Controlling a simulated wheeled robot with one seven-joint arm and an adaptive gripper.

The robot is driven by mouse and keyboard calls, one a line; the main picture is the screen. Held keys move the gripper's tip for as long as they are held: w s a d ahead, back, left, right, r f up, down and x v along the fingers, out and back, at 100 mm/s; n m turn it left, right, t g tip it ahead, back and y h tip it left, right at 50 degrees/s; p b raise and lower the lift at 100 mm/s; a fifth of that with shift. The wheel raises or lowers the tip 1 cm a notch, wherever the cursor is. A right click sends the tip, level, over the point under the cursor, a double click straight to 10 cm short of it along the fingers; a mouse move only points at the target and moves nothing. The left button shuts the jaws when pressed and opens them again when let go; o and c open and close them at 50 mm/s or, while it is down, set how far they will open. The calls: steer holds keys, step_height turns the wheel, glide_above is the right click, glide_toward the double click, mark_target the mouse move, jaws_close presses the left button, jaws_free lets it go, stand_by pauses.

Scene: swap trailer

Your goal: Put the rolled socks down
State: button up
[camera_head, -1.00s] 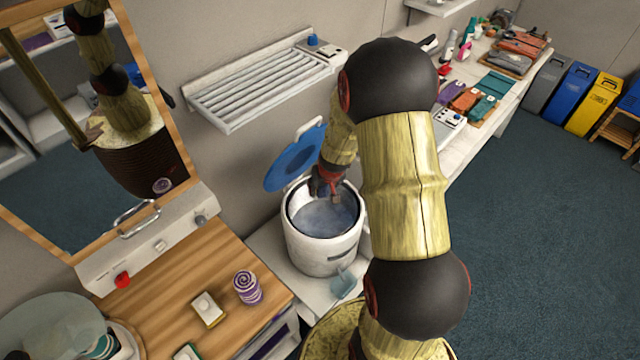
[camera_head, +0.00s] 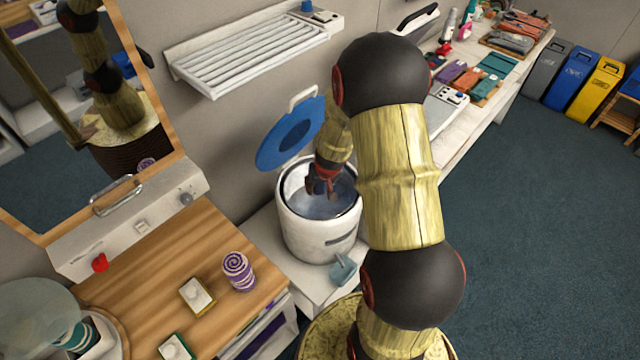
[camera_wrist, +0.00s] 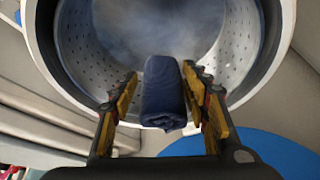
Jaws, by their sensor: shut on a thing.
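The dark blue rolled socks (camera_wrist: 164,92) sit between the two fingers of my gripper (camera_wrist: 162,85) in the wrist view. My gripper is shut on them and holds them at the mouth of a round white tub (camera_head: 313,234). The tub has a perforated inner wall and a misty, pale inside. In the head view my gripper (camera_head: 322,190) hangs over the tub's opening, and the socks are hard to make out there. The tub's blue lid (camera_head: 291,135) stands open at the back left.
A wooden counter (camera_head: 150,290) at the left bears a purple-and-white spiral roll (camera_head: 238,270) and a yellow-and-white block (camera_head: 196,295). A white slatted rack (camera_head: 250,50) is on the wall above the tub. A long counter with folded cloths (camera_head: 480,80) runs along the back right.

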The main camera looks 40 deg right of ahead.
steer(key=shift+f+b, duration=0.3)
steer(key=shift+f, duration=0.25)
steer(key=o, duration=1.1)
steer(key=shift+r, duration=0.15)
step_height(320, 180, up, 7)
steer(key=p, duration=0.6)
steer(key=shift+p, duration=0.35)
